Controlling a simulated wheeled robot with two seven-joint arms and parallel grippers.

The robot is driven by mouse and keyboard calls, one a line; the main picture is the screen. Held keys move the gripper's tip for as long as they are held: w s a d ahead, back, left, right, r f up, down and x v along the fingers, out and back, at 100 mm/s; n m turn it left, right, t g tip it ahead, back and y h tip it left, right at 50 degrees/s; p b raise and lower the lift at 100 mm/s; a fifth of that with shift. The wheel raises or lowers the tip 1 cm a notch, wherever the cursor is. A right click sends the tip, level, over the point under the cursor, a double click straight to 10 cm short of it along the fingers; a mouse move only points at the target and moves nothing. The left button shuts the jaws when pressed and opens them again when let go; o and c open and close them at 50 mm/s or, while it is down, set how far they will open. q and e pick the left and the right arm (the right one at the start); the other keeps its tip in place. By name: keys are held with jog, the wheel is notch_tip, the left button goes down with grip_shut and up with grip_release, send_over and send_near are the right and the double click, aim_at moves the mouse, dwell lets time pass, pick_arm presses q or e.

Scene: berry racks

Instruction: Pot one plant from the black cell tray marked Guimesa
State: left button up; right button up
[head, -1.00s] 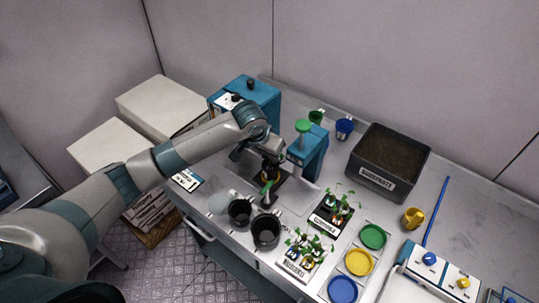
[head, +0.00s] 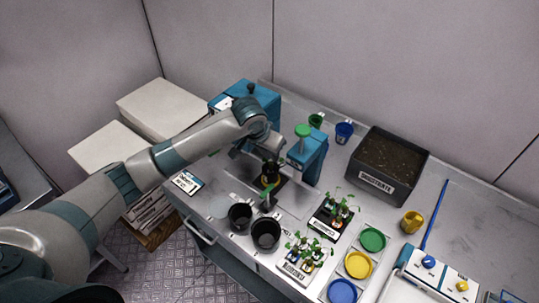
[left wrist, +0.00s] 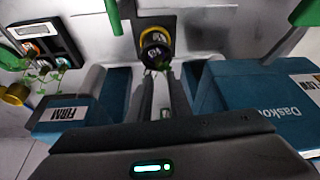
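My left gripper (left wrist: 161,80) reaches over the back left of the bench. In the left wrist view its two grey fingers stand apart with an empty gap between them. Just beyond the fingertips a dark pot with a yellow ring (left wrist: 147,34) shows, with small green leaves (left wrist: 163,66) at its near edge. In the head view the yellow ring (head: 268,183) is partly hidden by the gripper. Two cell trays with seedlings stand at the front: one at the back (head: 324,230), one nearer (head: 294,271). Their labels are too small to read surely.
Two empty black pots (head: 240,217) (head: 265,234) stand left of the trays. A blue press with a green knob (head: 302,131) rises close right of the gripper. A substrate box (head: 377,185), green, yellow and blue discs (head: 359,265) and a yellow cup (head: 412,222) lie right.

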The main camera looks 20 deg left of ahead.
pick_arm(q)
jog(key=shift+r, duration=0.65)
jog(key=shift+o, duration=0.5)
jog(key=o, duration=0.4)
jog(key=shift+o, duration=0.2)
jog(key=shift+r, duration=0.1)
jog(key=shift+r, duration=2.95)
